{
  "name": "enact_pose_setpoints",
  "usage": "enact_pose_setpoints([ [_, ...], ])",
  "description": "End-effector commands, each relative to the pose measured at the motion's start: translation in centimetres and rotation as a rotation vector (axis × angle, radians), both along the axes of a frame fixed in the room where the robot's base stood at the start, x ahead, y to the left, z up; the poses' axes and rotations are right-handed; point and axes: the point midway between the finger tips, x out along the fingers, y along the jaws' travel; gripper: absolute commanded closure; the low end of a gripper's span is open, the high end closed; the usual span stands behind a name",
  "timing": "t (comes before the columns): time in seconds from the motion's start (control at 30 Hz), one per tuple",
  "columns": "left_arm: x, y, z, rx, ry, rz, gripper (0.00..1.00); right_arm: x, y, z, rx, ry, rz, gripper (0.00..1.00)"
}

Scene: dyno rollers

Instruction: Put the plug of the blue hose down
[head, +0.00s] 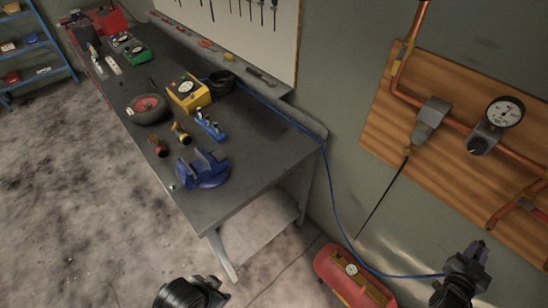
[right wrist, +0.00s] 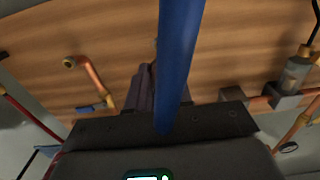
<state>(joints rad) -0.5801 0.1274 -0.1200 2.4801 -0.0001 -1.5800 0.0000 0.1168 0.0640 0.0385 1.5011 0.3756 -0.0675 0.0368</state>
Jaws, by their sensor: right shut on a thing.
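The blue hose (head: 333,205) runs from a dark coil (head: 220,82) on the workbench, over the bench's edge, past the red tank and up to my right gripper (head: 477,254). My right gripper is shut on the hose's plug, in front of the wall and below the wooden board. The plug itself is mostly hidden by the jaws. In the right wrist view the hose (right wrist: 180,60) crosses close in front of the dark fingers, with the board behind. A dark part of my left arm shows at the bottom of the head view; its fingers cannot be made out.
A wooden board (head: 455,110) with copper pipes and a gauge (head: 504,112) hangs on the wall. A red tank (head: 352,275) stands on the floor. The workbench (head: 245,170) holds a blue vise (head: 203,170), a yellow meter (head: 188,93) and a wheel (head: 147,109); its near right corner is clear.

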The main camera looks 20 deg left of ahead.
Motion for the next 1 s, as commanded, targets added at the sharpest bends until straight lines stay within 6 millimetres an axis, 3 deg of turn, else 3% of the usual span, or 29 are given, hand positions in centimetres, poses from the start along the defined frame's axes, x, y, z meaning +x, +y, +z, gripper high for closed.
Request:
enact_pose_setpoints([
  [0.23,0.0,-0.2,0.0,-0.008,0.0,0.005,0.52,-0.2,0.0,-0.4,-0.001,0.001,0.0,1.0],
  [0.37,0.0,-0.3,0.0,-0.012,0.0,0.009,0.52,-1.3,0.0,-2.3,-0.001,0.006,0.0,1.0],
  [0.47,0.0,-0.3,0.0,-0.014,0.0,0.009,0.52,-2.9,0.5,-4.6,0.0,0.008,0.01,1.0],
  [0.6,0.1,-0.3,0.1,-0.014,-0.001,0.008,0.52,-6.6,3.4,-6.5,0.001,0.004,0.068,1.0],
  [0.67,0.1,-0.3,0.1,-0.012,0.0,0.009,0.52,-8.2,5.5,-6.2,0.001,0.003,0.114,1.0],
  [0.8,0.0,-0.2,0.0,-0.01,-0.001,0.006,0.52,-11.5,10.6,-3.5,0.002,-0.003,0.227,1.0],
  [1.0,0.0,0.0,0.0,-0.001,0.0,0.001,0.52,-13.9,15.2,1.3,0.001,-0.004,0.333,1.0],
])
